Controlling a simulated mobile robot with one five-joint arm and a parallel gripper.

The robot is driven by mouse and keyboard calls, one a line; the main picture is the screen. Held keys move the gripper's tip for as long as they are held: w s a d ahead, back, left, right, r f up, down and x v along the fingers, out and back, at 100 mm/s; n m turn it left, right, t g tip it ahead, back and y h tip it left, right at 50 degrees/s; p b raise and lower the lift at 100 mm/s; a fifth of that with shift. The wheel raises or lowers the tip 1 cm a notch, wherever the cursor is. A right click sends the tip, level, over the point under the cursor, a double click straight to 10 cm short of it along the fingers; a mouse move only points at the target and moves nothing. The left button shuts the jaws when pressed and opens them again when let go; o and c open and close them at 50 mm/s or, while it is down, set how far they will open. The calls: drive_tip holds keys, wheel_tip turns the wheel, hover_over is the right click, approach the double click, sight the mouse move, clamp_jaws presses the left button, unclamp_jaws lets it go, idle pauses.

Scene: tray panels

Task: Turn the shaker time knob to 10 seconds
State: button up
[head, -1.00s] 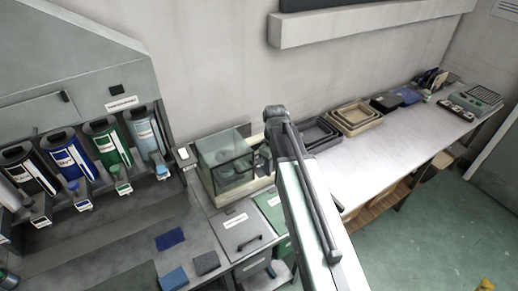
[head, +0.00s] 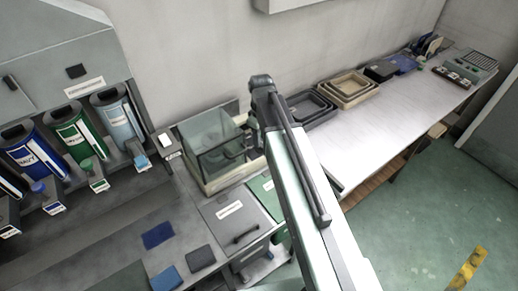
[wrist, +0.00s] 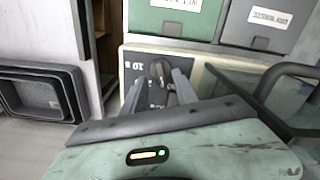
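The shaker (head: 212,185) is a clear box on a cream base, left of my arm in the head view. In the wrist view its cream-edged front panel (wrist: 128,62) carries a dark plate with white marks, one reading like 10, upside down. A dark knob (wrist: 158,70) stands on that plate. My gripper (wrist: 160,82) has its two grey fingers apart, one on each side of the knob. I cannot tell whether they touch it. The knob's pointer setting is not readable. In the head view my arm hides the gripper and the knob.
Green and grey labelled bins (wrist: 172,18) lie close to the panel in the wrist view. Nested dark trays (wrist: 40,92) are at left. Coloured dispensers (head: 78,140) stand at left.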

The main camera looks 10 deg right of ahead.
wheel_tip(320, 180, down, 3)
drive_tip(key=shift+f+b, duration=0.1)
drive_tip(key=shift+b, duration=0.8)
drive_tip(key=shift+r, duration=0.2)
clamp_jaws()
